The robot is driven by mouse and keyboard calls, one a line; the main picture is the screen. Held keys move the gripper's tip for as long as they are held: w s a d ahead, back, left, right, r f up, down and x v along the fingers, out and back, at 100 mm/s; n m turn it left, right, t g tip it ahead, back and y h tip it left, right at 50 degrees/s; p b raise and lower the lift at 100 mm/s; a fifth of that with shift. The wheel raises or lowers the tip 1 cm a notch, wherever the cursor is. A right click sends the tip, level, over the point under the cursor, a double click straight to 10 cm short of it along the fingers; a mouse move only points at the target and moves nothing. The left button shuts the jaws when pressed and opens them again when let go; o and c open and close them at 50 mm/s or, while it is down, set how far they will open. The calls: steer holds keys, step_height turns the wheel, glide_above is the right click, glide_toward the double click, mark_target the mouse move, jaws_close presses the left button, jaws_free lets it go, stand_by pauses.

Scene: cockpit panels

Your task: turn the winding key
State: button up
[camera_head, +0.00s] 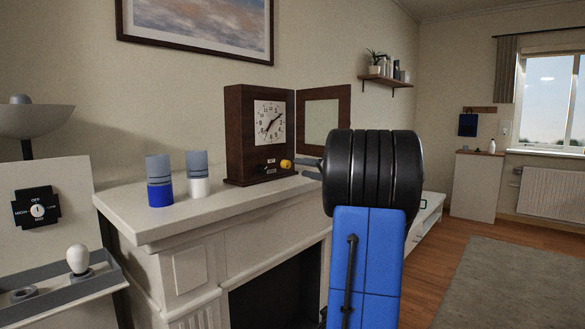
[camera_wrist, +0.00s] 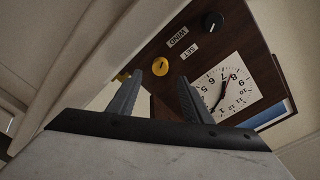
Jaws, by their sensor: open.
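A dark wooden clock (camera_head: 240,130) with a white dial (camera_head: 270,121) stands on the mantel. Low on its front are a yellow round knob (camera_head: 286,164), WIND and SET labels, and a black knob (camera_wrist: 212,22). The yellow knob shows in the wrist view (camera_wrist: 160,66), ahead of and between my fingertips. I cannot tell for certain which label belongs to which knob. My gripper (camera_wrist: 157,79) is open and appears empty. In the head view its grey fingers (camera_head: 301,168) are just right of the yellow knob, partly hidden by my black wrist.
The clock's glazed door (camera_head: 324,119) stands open to the right, behind my gripper. Two grey cylinders, one with a blue base (camera_head: 160,193) and one with a white base (camera_head: 198,187), stand left on the mantel (camera_head: 150,222).

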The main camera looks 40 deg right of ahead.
mark_target(288, 165)
steer(key=w, duration=0.6)
steer(key=shift+w+a, duration=0.1)
steer(key=shift+w, duration=0.25)
steer(key=c, duration=1.1)
